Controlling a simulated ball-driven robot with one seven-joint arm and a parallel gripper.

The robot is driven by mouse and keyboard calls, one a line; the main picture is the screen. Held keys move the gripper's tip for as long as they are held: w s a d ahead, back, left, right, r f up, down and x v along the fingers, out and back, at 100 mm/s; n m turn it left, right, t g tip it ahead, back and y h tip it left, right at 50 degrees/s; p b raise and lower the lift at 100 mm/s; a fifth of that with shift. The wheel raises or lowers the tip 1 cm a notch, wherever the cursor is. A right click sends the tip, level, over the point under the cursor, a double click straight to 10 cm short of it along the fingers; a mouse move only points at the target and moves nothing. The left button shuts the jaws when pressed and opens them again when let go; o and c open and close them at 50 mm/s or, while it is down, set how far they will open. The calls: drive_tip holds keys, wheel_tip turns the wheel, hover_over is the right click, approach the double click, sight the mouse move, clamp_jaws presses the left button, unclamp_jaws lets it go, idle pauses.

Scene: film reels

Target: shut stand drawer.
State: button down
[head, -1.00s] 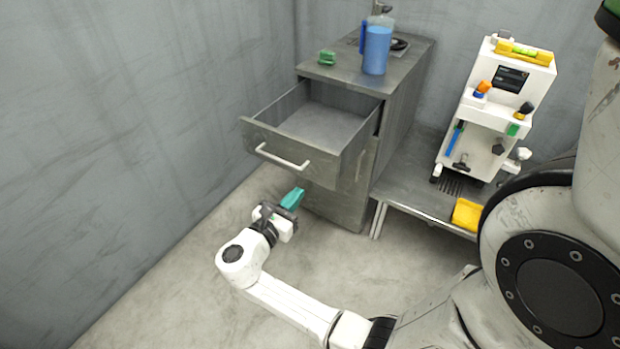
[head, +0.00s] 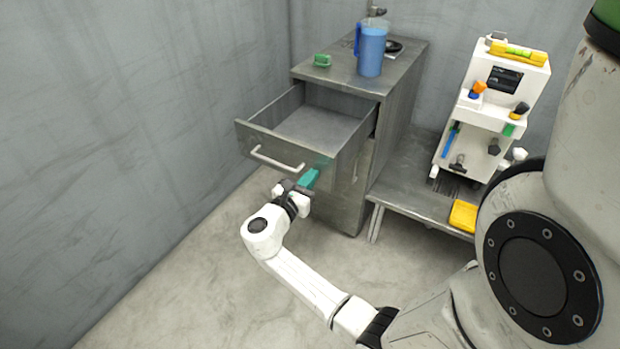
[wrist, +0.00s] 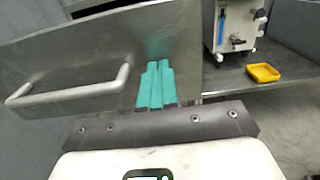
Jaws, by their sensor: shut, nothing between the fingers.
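The stand drawer (head: 318,131) is pulled out of the grey metal stand (head: 398,95) and looks empty inside. Its front carries a pale bar handle (head: 276,160). My gripper (head: 310,178) has teal fingers, shut and empty, close to the lower right part of the drawer front. In the wrist view the shut fingers (wrist: 155,84) stand in front of the drawer front (wrist: 100,55), to the right of the handle (wrist: 68,92). I cannot tell whether the fingertips touch the panel.
On the stand top are a blue jug (head: 370,48) and a small green object (head: 322,60). To the right, a low metal bench (head: 410,195) bears a white tool rack (head: 485,115) and a yellow tray (head: 464,215). A wall is at the left; the floor ahead is clear.

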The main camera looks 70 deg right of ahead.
drive_tip(key=b+x, duration=0.3)
drive_tip(key=x, duration=1.1)
drive_tip(key=b+x, duration=0.4)
drive_tip(key=x, duration=1.1)
drive_tip(key=shift+s+f, duration=0.2)
drive_tip(key=shift+s, duration=0.05)
drive_tip(key=shift+d+r+b, duration=0.1)
drive_tip(key=shift+d+b, duration=0.35)
drive_tip(key=shift+r, duration=0.15)
drive_tip(key=shift+r, duration=0.1)
